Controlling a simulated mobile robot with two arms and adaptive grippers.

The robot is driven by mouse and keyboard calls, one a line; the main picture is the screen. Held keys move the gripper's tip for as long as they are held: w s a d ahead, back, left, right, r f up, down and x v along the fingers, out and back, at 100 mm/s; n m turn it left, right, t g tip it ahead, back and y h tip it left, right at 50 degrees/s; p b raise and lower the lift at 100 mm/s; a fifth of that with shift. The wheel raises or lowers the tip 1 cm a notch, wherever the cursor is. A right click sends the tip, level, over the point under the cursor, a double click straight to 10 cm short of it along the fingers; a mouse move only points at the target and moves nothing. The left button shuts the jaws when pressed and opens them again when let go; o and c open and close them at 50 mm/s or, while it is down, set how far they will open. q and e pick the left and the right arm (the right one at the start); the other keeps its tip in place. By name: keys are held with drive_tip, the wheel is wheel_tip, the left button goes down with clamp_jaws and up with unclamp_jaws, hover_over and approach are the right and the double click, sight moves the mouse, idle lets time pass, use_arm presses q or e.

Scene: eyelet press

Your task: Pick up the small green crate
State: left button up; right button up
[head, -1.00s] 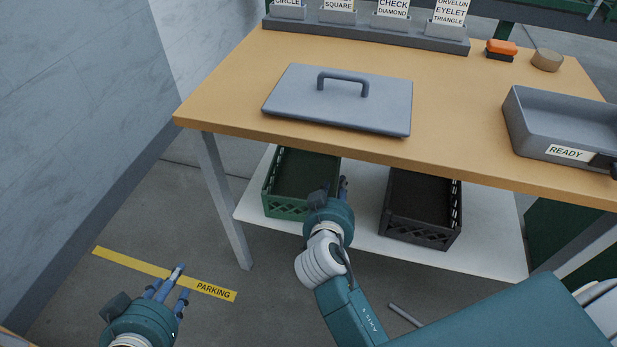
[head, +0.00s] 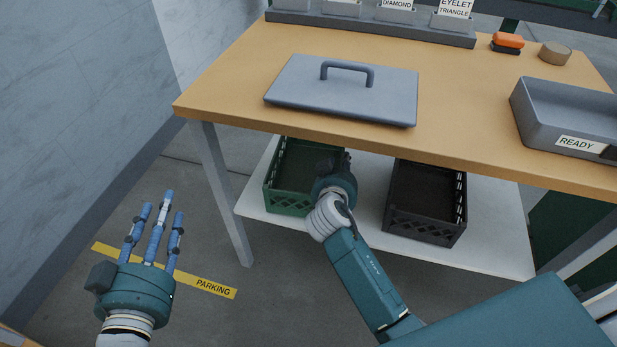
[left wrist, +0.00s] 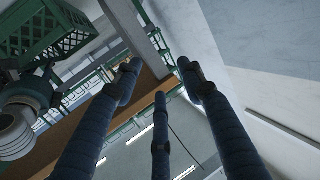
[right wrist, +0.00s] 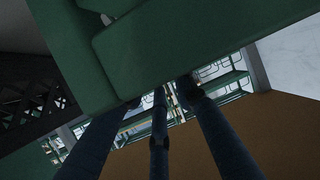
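The small green crate (head: 287,201) stands on the white lower shelf under the table. It also shows at the top left of the left wrist view (left wrist: 45,30) and large across the top of the right wrist view (right wrist: 180,40). My right gripper (head: 342,162) is at the crate's right side, under the tabletop edge. Its fingers look spread, and their outer tips seem partly hidden by the crate; contact is unclear. My left gripper (head: 158,208) is open and empty, over the floor left of the table, apart from the crate.
A dark crate (head: 424,222) stands right of the green one on the shelf (head: 370,238). The wooden tabletop (head: 460,110) overhangs both and carries a grey lid (head: 340,95) and a READY tray (head: 560,135). A table leg (head: 225,200) separates my left gripper from the shelf.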

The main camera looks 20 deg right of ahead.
drive_tip(key=shift+w+d+f, duration=0.15)
drive_tip(key=shift+w+d, duration=0.05)
drive_tip(key=shift+w, duration=0.15)
clamp_jaws()
use_arm(q)
drive_tip(key=shift+w+d+r+t, duration=0.15)
drive_tip(key=shift+r+t, duration=0.25)
drive_tip(key=shift+r, duration=0.3)
